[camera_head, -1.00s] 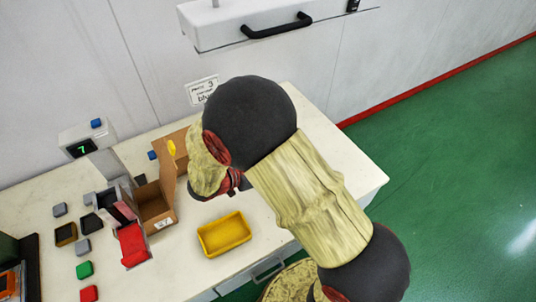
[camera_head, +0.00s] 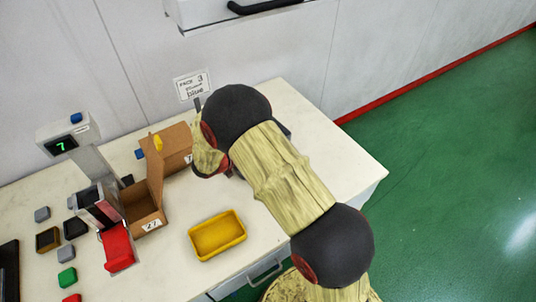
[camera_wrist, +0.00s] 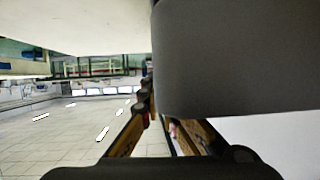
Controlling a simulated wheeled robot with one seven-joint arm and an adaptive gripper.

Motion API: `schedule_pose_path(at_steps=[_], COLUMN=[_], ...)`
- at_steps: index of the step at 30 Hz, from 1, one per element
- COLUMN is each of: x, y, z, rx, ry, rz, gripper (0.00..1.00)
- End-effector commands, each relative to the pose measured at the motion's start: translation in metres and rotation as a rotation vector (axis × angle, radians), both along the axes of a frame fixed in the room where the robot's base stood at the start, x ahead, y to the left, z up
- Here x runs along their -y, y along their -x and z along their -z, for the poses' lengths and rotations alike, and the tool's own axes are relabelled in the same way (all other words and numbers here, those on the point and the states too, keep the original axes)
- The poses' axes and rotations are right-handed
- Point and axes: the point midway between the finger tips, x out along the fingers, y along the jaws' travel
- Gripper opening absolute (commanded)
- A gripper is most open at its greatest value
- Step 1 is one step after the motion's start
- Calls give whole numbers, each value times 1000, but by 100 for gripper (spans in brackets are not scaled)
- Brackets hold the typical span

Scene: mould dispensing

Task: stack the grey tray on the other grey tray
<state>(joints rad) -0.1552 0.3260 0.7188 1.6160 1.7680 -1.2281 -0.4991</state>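A dark grey surface (camera_wrist: 240,60), which looks like a grey tray, fills the upper right of the wrist view, very close to the camera. My gripper (camera_wrist: 148,95) shows below and left of it, its fingers running close together to the surface's left edge. The surface hides part of the right finger, so I cannot tell whether they grip it. In the head view a dark grey piece (camera_head: 283,130), perhaps a grey tray, shows just right of my arm. My arm covers most of it and my fingertips. I cannot make out a second grey tray for certain.
A yellow tray (camera_head: 217,237) lies on the white table (camera_head: 340,170) near the front edge. Open cardboard boxes (camera_head: 146,212), a red chute (camera_head: 117,247), a scale display (camera_head: 62,146) and several small coloured blocks stand to the left. The table's right end is clear.

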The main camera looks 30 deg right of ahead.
Motion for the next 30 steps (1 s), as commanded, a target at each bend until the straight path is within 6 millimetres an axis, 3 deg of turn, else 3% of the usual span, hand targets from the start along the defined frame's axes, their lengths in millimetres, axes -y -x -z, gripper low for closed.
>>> schedule_pose_path(at_steps=[1, 3, 13, 23, 30], x=[0, 0, -1, -1, -1], y=[0, 0, 1, 1, 1], z=[14, 21, 21, 22, 22], rx=[-2, -1, -1, -2, -2], ry=[0, 0, 0, -1, -1], rz=[-1, -1, -1, -1, -1], gripper=[0, 0, 0, 21, 23])
